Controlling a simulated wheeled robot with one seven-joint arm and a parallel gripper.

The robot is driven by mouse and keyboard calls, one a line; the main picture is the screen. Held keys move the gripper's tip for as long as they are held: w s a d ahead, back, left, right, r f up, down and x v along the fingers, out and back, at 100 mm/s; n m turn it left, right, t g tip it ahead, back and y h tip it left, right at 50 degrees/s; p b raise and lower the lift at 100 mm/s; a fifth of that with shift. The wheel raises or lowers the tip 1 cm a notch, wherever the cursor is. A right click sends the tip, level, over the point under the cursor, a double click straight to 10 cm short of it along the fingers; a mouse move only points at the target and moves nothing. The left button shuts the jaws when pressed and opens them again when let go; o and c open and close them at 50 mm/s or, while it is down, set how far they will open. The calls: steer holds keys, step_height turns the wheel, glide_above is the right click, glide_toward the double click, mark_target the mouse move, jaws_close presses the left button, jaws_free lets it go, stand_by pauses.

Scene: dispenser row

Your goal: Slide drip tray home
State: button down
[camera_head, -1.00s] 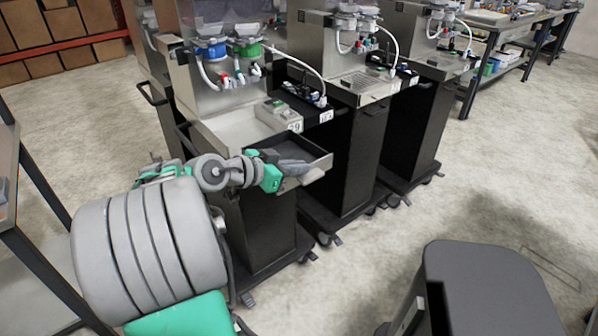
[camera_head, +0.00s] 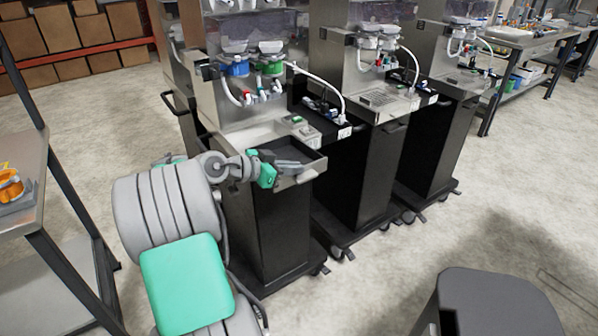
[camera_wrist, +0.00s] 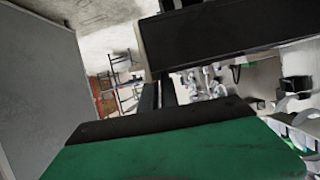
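The drip tray (camera_head: 318,164) is a shallow tray with a dark inside and pale metal rim. It sticks out partway from the front of the nearest dispenser (camera_head: 228,117), below its blue and green valves. My gripper (camera_head: 287,166) is at the tray's front, with its grey fingers over or against the tray; the exact contact is hidden. In the wrist view, my green gripper body (camera_wrist: 190,150) fills the bottom and a dark panel (camera_wrist: 230,30) crosses the top. The finger gap cannot be made out.
Two similar dispensers (camera_head: 375,97) on dark wheeled stands are in the row to the right. A metal table (camera_head: 22,185) stands close on the left, and a dark grey block (camera_head: 490,300) is at lower right. The floor in front is mostly clear.

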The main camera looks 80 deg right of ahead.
steer(key=shift+w+d+f+p, duration=0.15)
steer(key=shift+w+d+p, duration=0.25)
steer(key=shift+w+d, duration=1.85)
steer(key=shift+w+a, duration=0.1)
steer(key=shift+w, duration=0.05)
steer(key=shift+f+b, duration=0.25)
steer(key=shift+b, duration=0.15)
steer(key=shift+w, duration=0.15)
steer(key=shift+w+d+p, duration=0.6)
steer(key=shift+w+d, duration=0.3)
steer(key=shift+w, duration=0.15)
steer(key=shift+w+d+p, duration=0.55)
steer(key=shift+w+d, duration=0.3)
steer(key=shift+w, duration=0.2)
steer(key=c, duration=1.5)
jaws_free()
steer(key=shift+c, duration=0.2)
steer(key=shift+a, duration=0.1)
